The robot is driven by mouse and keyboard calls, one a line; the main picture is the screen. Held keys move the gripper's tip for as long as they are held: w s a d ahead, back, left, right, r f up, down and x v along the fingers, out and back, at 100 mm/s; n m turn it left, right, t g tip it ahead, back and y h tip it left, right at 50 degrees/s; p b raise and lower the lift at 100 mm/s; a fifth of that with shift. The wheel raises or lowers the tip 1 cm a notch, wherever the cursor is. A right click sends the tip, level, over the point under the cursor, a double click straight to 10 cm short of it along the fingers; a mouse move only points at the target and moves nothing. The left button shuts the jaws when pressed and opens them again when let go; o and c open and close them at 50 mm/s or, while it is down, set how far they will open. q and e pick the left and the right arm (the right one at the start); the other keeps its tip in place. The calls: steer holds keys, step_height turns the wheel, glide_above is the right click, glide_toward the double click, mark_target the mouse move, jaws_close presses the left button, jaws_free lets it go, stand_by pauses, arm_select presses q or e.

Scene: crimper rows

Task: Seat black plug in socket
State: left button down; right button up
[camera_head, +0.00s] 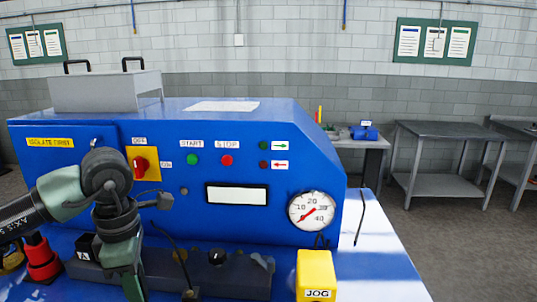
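My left arm comes in from the left and bends down in front of the blue machine (285,165). Its lower link runs off the bottom edge, so the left gripper's fingers are out of view. My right arm and gripper do not show. A dark grey bar (240,283) lies along the machine's foot, partly hidden by my arm. A round black piece (217,257) sits on it; I cannot tell whether it is the plug, a socket or a knob. A thin dark cable (175,248) curves down to the bar. No plug is clearly identifiable.
A yellow JOG box (316,277) stands at the front right. A red button (42,262) and a black block (84,246) are at the lower left. The blue tabletop right of the machine has a loose black cable (360,218). A grey workbench (437,160) stands farther back.

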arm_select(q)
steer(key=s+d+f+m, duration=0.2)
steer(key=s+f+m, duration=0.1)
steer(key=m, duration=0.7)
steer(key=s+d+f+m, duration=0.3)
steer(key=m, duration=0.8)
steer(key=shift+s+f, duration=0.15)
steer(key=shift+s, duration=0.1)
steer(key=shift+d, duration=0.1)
